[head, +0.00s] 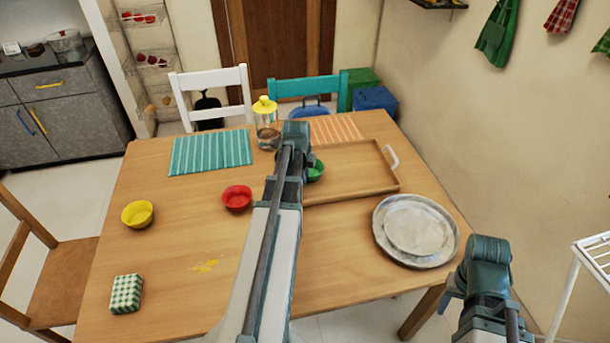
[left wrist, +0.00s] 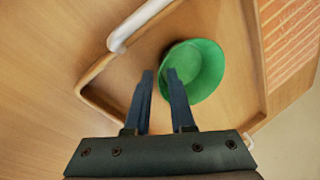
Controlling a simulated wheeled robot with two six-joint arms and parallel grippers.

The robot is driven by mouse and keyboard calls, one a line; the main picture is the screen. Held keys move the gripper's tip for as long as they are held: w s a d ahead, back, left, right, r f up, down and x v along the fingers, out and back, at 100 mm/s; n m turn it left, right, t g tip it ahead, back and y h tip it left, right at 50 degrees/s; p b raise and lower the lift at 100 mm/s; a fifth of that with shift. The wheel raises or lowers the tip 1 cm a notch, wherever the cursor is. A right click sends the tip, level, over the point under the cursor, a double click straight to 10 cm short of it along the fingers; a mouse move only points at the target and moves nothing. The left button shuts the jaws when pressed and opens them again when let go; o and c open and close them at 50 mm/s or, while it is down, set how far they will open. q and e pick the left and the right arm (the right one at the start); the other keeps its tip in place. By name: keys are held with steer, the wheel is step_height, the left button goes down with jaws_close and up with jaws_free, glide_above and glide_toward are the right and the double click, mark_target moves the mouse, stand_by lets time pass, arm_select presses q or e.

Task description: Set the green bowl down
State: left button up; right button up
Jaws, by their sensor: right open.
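The green bowl (head: 318,171) is partly hidden behind my left arm in the head view. In the left wrist view the green bowl (left wrist: 205,68) appears inside the wooden tray (head: 372,184); I cannot tell whether it rests fully on the tray floor. My left gripper (left wrist: 160,76) has its fingers apart, with a gap showing between them. One fingertip overlaps the near side of the bowl and the other is outside it. My left fingertips are hidden in the head view. My right gripper (head: 452,290) is open and empty, off the table's right front corner.
A red bowl (head: 237,198) and a yellow bowl (head: 137,214) stand to the left. A round metal plate (head: 389,244) lies at right front. A green checked block (head: 126,293) is at front left.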

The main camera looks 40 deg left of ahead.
arm_select(q)
steer(key=shift+o, duration=0.4)
steer(key=shift+r, duration=0.1)
steer(key=shift+r+p, duration=0.2)
steer(key=shift+p, duration=0.15)
steer(key=p+v, duration=1.1)
steer(key=shift+r, duration=0.35)
steer(key=shift+s+d, duration=0.1)
steer(key=shift+d, duration=0.05)
